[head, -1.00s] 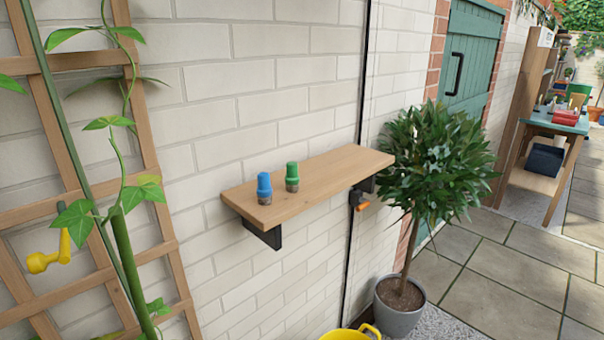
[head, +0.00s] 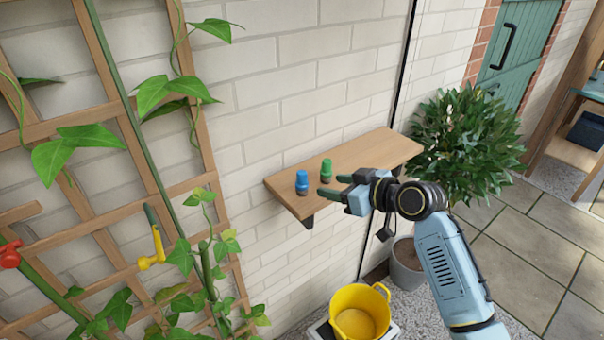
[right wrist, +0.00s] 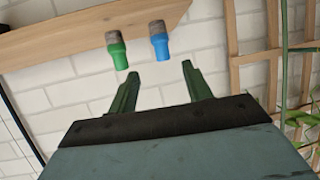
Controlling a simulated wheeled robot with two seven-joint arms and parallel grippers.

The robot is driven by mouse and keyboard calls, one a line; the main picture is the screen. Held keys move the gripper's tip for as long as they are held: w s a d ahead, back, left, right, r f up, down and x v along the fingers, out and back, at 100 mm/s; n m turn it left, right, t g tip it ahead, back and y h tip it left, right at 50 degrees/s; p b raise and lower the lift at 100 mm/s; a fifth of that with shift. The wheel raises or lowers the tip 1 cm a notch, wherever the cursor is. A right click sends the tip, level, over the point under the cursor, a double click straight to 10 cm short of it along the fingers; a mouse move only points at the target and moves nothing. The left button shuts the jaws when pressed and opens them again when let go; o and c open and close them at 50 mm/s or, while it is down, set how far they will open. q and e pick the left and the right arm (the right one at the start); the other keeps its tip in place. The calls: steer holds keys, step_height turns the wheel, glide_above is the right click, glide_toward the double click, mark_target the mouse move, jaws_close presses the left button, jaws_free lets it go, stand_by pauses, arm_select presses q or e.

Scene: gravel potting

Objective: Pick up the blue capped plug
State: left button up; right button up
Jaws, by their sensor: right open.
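The blue capped plug (head: 302,181) stands upright near the left end of the wooden shelf (head: 375,152). It also shows in the right wrist view (right wrist: 160,42), ahead of the gap between my fingers. A green capped plug (head: 326,170) stands just to its right on the shelf; in the right wrist view (right wrist: 117,52) it is left of the blue one. My right gripper (head: 328,184) is open and empty, with its fingers pointing left at the shelf's front edge. In the right wrist view (right wrist: 158,78) its fingertips are apart from both plugs. My left gripper is not in view.
A wooden trellis (head: 105,150) with climbing leaves stands left of the shelf. A yellow bucket (head: 360,315) is below. A potted bush (head: 465,135) stands to the right. The brick wall (head: 285,60) is close behind the shelf.

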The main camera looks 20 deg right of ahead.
mark_target(306, 177)
steer(key=x, duration=0.7)
steer(key=shift+w+a, duration=0.3)
steer(key=shift+w, duration=0.05)
steer(key=x, duration=0.2)
steer(key=p+x, duration=0.1)
steer(key=x, duration=0.1)
steer(key=shift+w+a+r, duration=0.15)
steer(key=shift+r, duration=0.25)
steer(key=shift+w+a+f, duration=0.25)
steer(key=shift+w+f, duration=0.05)
steer(key=shift+w, duration=0.15)
steer(key=c, duration=1.1)
